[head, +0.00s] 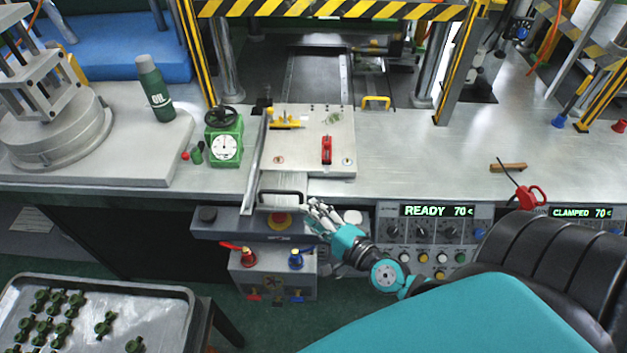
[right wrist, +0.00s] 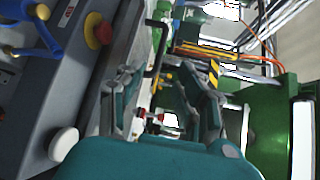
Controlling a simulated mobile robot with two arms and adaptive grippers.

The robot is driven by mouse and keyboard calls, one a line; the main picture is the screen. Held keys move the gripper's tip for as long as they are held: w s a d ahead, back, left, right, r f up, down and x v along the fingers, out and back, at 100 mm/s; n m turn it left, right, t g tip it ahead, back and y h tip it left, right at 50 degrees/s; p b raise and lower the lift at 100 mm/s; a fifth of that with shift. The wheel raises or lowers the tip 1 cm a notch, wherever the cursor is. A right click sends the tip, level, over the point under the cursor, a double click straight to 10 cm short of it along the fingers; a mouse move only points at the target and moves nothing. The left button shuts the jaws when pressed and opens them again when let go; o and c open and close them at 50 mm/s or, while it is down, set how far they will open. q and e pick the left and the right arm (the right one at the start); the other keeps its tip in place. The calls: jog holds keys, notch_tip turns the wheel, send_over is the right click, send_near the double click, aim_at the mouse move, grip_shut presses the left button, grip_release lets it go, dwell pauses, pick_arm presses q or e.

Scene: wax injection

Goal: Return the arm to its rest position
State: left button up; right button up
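My right arm comes in from the lower right of the head view, with teal and black links. Its right gripper (head: 320,214) is over the front edge of the bench, just right of the metal bar handle (head: 282,197) and the red stop button (head: 279,221). In the right wrist view the gripper's (right wrist: 168,88) two teal fingers stand apart with nothing seen between them. The stop button (right wrist: 100,31) and a white round button (right wrist: 64,144) show left of the fingers there. My left gripper is not in view.
A metal tray (head: 150,315) of green parts is at lower left. The green gauge (head: 223,147) stands on the bench.

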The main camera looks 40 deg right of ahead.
jog(key=s+a+f+n+g+y, duration=0.1)
jog(key=s+a+n+g+y, duration=0.15)
jog(key=a+n, duration=0.4)
jog(key=s+a+f+n+g+y, duration=0.1)
jog(key=s+a+n+g+y, duration=0.1)
jog(key=s+a+n+g, duration=0.35)
jog(key=s+d+f+n+g+h, duration=0.1)
jog(key=s+d+n+g+h, duration=0.3)
jog(key=s+d+n+h, duration=0.3)
notch_tip(320, 180, down, 27)
jog(key=s+n+g, duration=0.1)
jog(key=s+g, duration=0.1)
jog(key=s+d+f+g+b, duration=0.1)
jog(key=s+d+f, duration=0.1)
jog(key=s+f, duration=1.4)
jog(key=shift+s+d+f, duration=0.25)
jog(key=shift+f, duration=0.25)
